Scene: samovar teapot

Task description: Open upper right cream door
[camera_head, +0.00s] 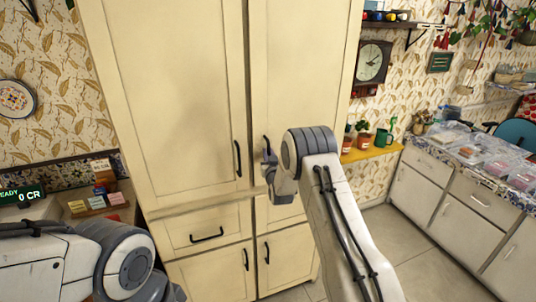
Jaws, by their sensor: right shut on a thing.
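The upper right cream door (302,75) is the right-hand tall panel of the cream cupboard. A narrow dark gap runs between it and the upper left door (178,90); I cannot tell whether it stands slightly ajar. My right gripper (268,156) is at the lower left part of the right door, shut on its dark handle (265,141). Only the top of the handle shows; my wrist hides much of the gripper. My left arm shows at the lower left, but its gripper is out of view.
Below are a drawer (200,228) and lower doors with dark handles. A yellow shelf (371,153) with jars and a green mug (383,138) is right of the cupboard. A counter (472,165) stands farther right, with open floor (405,240) before it.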

